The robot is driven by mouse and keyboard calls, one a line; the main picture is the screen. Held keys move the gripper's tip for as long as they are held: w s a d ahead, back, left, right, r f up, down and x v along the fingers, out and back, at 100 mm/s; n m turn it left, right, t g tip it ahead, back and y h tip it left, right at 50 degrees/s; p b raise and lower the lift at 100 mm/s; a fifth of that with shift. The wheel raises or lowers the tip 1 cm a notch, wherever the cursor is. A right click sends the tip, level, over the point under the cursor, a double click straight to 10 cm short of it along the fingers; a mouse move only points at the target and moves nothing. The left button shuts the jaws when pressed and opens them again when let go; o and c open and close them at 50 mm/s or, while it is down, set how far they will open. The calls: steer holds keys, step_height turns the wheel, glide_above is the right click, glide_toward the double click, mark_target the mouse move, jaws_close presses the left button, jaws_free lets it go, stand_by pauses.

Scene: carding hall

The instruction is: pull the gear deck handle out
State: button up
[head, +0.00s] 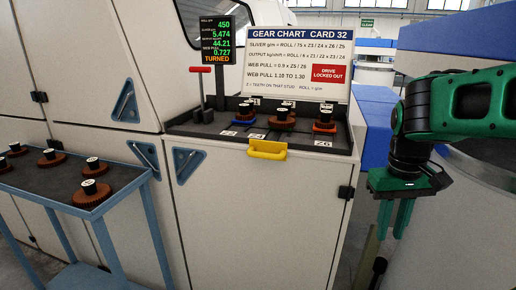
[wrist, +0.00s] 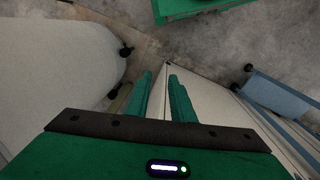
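The gear deck (head: 255,133) is a dark tray on top of the cream cabinet. A yellow handle (head: 267,151) sticks out from the middle of its front edge. Several brown, blue-based and orange-based gears with black hubs stand on the deck. My gripper (head: 394,218) points down at the right, away from the handle and to the right of the cabinet. Its two green fingers are apart with nothing between them, and they also show in the wrist view (wrist: 161,98). The handle cannot be made out in the wrist view.
A blue-framed cart (head: 78,195) with several brown gears stands at the left. A gear chart board (head: 297,62) and a small display (head: 216,40) rise behind the deck. A red-topped lever (head: 200,70) stands at its left.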

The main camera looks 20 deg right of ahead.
steer(key=w+a+r+n+h, duration=0.15)
steer(key=w+r+n, duration=0.25)
steer(key=w+r, duration=0.4)
steer(key=w+a+r+n, duration=0.35)
steer(key=w+r, duration=0.25)
steer(key=w, duration=0.4)
steer(key=w+a+r+n+t, duration=0.1)
steer(key=w+a+r+n, duration=0.2)
steer(key=a, duration=0.5)
steer(key=w+a+r+n+t+y, duration=0.1)
steer(key=w+a+r+n, duration=0.2)
steer(key=a, duration=0.5)
steer(key=shift+w+a+n, duration=0.2)
steer(key=shift+w+n, duration=0.45)
steer(key=shift+w, duration=0.25)
steer(key=shift+a+f, duration=0.2)
